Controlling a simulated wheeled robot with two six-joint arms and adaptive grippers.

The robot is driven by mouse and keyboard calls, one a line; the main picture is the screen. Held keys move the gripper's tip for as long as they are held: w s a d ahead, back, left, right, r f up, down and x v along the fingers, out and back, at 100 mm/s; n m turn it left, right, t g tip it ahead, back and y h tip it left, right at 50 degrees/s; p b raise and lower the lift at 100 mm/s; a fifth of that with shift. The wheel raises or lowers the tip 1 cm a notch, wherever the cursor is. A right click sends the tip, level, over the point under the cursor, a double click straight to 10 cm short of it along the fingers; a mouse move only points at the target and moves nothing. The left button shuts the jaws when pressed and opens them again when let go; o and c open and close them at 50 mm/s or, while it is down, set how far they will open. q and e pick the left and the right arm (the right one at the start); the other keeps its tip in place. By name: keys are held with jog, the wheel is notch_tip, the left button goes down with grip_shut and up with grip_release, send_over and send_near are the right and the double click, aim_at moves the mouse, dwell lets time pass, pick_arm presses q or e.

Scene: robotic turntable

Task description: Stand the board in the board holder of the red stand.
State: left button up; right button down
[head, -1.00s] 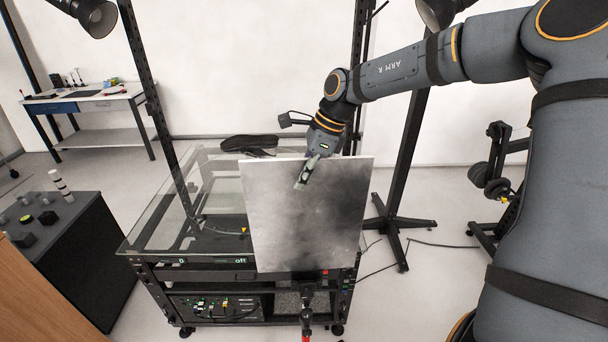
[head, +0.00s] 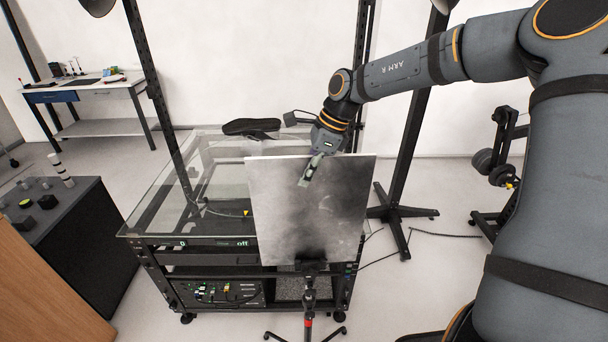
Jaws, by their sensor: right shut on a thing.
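The board (head: 285,205), a grey mottled square panel with a pale top edge, hangs nearly upright in front of the glass-topped cart. The red stand (head: 308,318) is a thin dark pole with a red part and spread feet, below the board. Its dark board holder (head: 311,267) overlaps the middle of the board's lower edge in the picture. I cannot tell whether the edge is inside the holder or only in line with it. My left gripper is out of view.
A dark box with small objects (head: 85,215) is at left. A black light stand (head: 400,213) is at right. Floor is clear around the stand's feet.

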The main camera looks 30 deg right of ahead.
jog(key=shift+d, duration=0.2)
jog(key=c, duration=1.4)
grip_release()
jog(key=shift+a, duration=0.15)
